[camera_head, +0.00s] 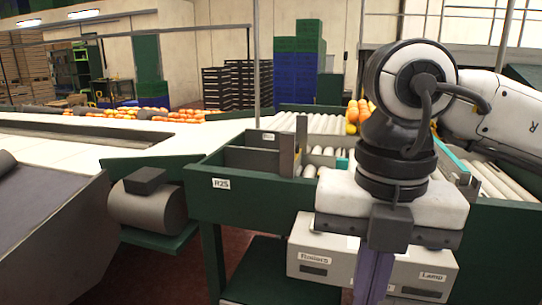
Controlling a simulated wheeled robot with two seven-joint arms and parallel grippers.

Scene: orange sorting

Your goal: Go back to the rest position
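My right arm comes in from the right, and its wrist stands over the green sorting station (250,200). My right gripper (372,282) points down in front of the station, with a purple-grey finger part running to the bottom edge of the picture. I cannot tell whether it is open or shut, and I see no orange at it. My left gripper is not in view. Oranges (358,110) lie at the back of the rollers (318,124), partly hidden by my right wrist.
A grey box (315,259) labelled "Rollers" and "Lamp" sits low behind my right gripper. A conveyor (70,160) with several oranges (125,112) along its far side runs at left. A grey motor drum (146,207) juts out at left. Crate stacks (298,68) stand behind.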

